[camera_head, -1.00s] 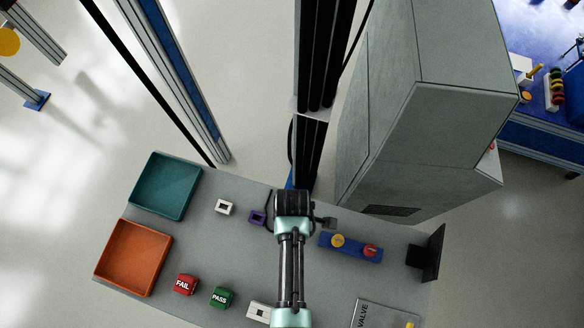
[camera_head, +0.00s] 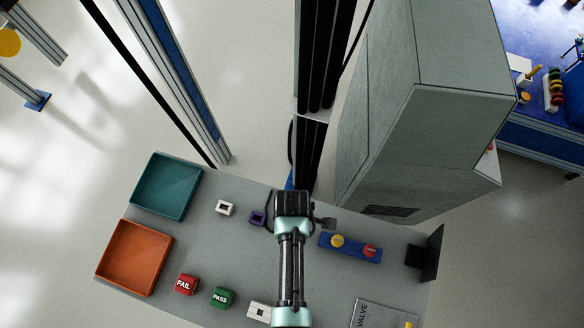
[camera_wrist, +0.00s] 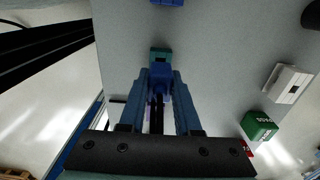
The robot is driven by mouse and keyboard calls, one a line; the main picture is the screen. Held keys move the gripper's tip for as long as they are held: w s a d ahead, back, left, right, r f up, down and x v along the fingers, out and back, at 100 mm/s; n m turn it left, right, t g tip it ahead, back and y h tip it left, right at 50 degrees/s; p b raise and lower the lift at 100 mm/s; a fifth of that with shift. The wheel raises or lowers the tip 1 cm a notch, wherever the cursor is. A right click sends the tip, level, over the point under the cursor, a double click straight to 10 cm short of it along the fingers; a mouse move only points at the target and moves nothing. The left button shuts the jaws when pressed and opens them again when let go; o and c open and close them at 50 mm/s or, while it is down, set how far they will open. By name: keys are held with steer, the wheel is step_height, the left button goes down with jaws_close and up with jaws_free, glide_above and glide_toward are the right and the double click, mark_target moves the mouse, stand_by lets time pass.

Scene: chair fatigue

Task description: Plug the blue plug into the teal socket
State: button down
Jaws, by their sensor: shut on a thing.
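In the wrist view my gripper (camera_wrist: 162,88) is shut on the blue plug (camera_wrist: 160,74), which sits between its fingertips. The teal socket (camera_wrist: 160,52) lies just ahead of the plug on the grey table. The plug's front overlaps the socket's near side in this view. I cannot tell whether it is inside the socket or only against it. In the head view my wrist covers the plug, the socket and the fingertips.
On the grey table (camera_head: 200,250) a purple socket (camera_head: 257,218) and a white socket (camera_head: 225,208) stand left of my wrist. A blue button box (camera_head: 350,247) is at its right. Red FAIL (camera_head: 186,284) and green PASS (camera_head: 221,297) blocks and teal (camera_head: 191,186) and orange (camera_head: 160,258) trays lie left.

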steer(key=shift+f+b, duration=1.05)
steer(key=shift+f, duration=0.2)
steer(key=c, duration=0.5)
jaws_free()
step_height(320, 180, up, 13)
stand_by(0.8)
